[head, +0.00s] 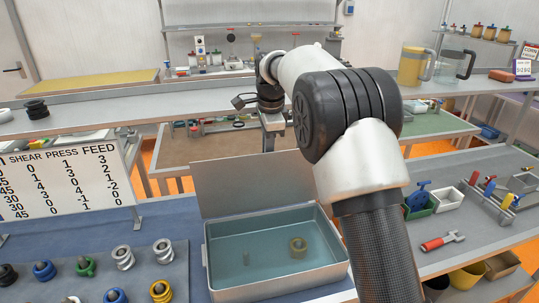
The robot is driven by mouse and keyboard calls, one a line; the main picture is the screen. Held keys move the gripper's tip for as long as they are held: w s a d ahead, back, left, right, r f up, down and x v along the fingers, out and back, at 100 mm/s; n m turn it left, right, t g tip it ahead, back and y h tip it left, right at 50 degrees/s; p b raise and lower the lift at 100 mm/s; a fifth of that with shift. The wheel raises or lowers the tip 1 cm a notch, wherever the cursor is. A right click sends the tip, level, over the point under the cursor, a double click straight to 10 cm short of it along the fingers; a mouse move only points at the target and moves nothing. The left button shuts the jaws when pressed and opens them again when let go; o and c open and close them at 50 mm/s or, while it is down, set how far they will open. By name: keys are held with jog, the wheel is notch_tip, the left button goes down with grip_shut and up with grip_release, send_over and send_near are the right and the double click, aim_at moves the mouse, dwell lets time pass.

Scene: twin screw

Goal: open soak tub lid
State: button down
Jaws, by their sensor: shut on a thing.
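The soak tub (212,270) is a grey rectangular box holding bluish liquid. My arm reaches over the right side of the tub. My gripper (272,146) points down at the lid's upper edge and is shut on it. The fingertips are small and the exact contact is hard to make out.
A sign board (70,182) stands left of the tub. Several coloured rings and fittings (122,257) lie on a grey mat at lower left. Small bins (448,198) and a red-handled tool (441,241) are on the right bench. A long shelf (200,105) runs behind.

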jog(key=shift+f, duration=0.4)
jog(key=c, duration=1.8)
grip_release()
jog(key=shift+w+a, duration=0.15)
jog(key=shift+w, duration=0.05)
jog(key=shift+c, duration=0.2)
jog(key=shift+r, duration=0.2)
jog(key=shift+r, duration=0.15)
jog(key=v, duration=1.7)
jog(key=shift+w+r, duration=0.1)
